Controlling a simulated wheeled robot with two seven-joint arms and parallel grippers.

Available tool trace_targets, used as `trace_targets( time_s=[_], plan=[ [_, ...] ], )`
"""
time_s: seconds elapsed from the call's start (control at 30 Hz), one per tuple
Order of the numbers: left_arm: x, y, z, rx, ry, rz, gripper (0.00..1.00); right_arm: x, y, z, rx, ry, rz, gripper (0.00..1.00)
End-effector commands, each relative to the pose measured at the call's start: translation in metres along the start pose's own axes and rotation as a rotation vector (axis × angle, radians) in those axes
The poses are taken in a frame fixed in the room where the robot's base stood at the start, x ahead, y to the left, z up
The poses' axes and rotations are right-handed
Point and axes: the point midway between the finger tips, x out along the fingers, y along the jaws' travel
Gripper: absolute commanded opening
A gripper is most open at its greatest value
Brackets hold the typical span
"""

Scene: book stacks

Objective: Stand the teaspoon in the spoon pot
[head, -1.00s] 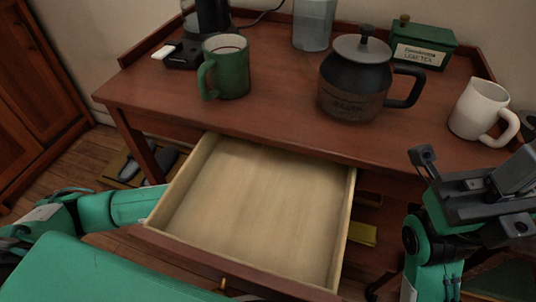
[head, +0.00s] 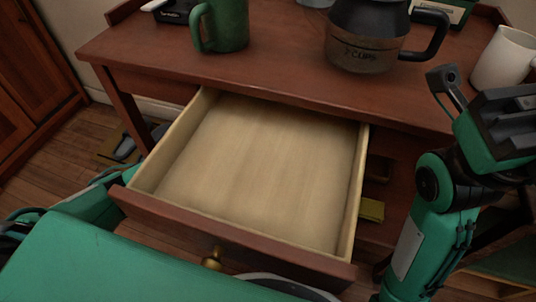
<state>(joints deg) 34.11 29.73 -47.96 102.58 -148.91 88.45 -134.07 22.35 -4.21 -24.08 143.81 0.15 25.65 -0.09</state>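I see no teaspoon and no spoon pot that I can make out. The open drawer (head: 262,160) of the wooden desk is pulled out towards me, and its pale floor is bare. My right gripper (head: 492,112) is at the right edge, right of the drawer and in front of the desk. One dark finger stands out wide from its body, with nothing seen in it; the other finger is out of frame. My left arm shows low at the left, and its gripper is not in view.
On the desk top (head: 275,75) stand a green mug (head: 222,28), a dark pot with a glass base (head: 365,40) and a white mug (head: 505,58). A green box (head: 440,10) is cut off behind. A yellow object (head: 371,209) lies right of the drawer, below the top.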

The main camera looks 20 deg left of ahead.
Motion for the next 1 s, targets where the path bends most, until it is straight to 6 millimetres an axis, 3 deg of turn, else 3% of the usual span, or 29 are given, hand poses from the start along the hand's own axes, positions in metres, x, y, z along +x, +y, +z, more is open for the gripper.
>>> trace_targets(
  time_s=[0.4,0.43,0.53,0.87,1.0],
  plan=[
    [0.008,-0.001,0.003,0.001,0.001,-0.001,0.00,0.000,0.001,-0.001,0.000,0.006,0.004,0.00],
    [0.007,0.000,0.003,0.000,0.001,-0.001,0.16,0.002,0.001,-0.001,0.000,0.008,0.004,0.00],
    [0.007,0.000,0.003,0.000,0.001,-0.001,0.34,0.002,0.001,-0.001,0.000,0.008,0.003,0.00],
    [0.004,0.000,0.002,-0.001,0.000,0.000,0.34,0.004,0.001,-0.001,-0.001,0.010,0.003,0.00],
    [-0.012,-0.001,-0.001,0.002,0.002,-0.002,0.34,0.011,0.001,-0.001,-0.003,0.015,0.003,0.00]
  ],
)
